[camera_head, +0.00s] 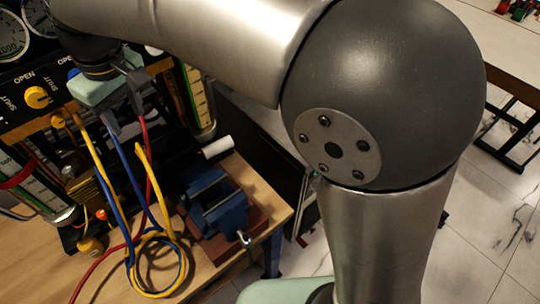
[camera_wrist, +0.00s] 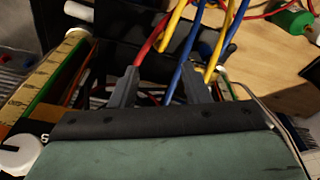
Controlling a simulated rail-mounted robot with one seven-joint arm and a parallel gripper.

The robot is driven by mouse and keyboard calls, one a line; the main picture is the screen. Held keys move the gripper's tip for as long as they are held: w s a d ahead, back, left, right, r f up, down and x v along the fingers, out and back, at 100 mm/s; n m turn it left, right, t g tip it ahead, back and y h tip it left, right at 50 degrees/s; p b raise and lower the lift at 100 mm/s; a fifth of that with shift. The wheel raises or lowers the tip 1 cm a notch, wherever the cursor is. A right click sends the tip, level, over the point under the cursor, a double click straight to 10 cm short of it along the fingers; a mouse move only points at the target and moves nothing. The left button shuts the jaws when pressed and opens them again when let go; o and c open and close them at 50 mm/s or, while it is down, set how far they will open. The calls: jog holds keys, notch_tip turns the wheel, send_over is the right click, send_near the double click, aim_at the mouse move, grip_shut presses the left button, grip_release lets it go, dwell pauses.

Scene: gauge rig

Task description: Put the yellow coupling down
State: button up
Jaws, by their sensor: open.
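My gripper (camera_head: 125,113) is at the upper left of the head view, in front of the gauge panel, with its fingers pointing down. In the wrist view the two dark fingers (camera_wrist: 158,90) stand apart, with nothing clearly held between them. A yellow hose (camera_head: 98,172) runs down from the panel area to a coil on the bench, and a free-looking yellow end (camera_head: 140,150) stands up just below the fingers. Yellow hose (camera_wrist: 177,30) also passes beyond the fingers in the wrist view. I cannot clearly make out the yellow coupling itself.
Blue (camera_head: 125,165) and red (camera_head: 148,165) hoses run beside the yellow one. A blue vise (camera_head: 218,205) stands on the wooden bench (camera_head: 262,180), with a white cylinder (camera_head: 218,147) behind it. The panel carries a yellow knob (camera_head: 37,97) and gauges.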

jog(key=w+d+f+m, duration=0.1)
jog(key=d+f+m, duration=0.15)
jog(key=d, duration=0.75)
jog(key=w+d+f+m, duration=0.2)
jog(key=d+m, duration=0.1)
jog(key=d, duration=0.7)
jog(key=s+d+f+m, duration=0.3)
jog(key=s+d, duration=0.3)
jog(key=d, duration=0.3)
jog(key=s+d+f+m+h, duration=0.1)
jog(key=s+d+f+m, duration=0.2)
jog(key=s+d+f, duration=0.3)
jog(key=d, duration=0.4)
jog(key=shift+s+d+f+h, duration=0.2)
jog(key=shift+s+f+h, duration=0.1)
jog(key=shift+s, duration=0.1)
jog(key=shift+m, duration=0.25)
notch_tip(320, 180, down, 14)
jog(key=b, duration=1.3)
jog(key=shift+f+g, duration=0.15)
jog(key=shift+g, duration=0.25)
jog(key=shift+w+a, duration=0.1)
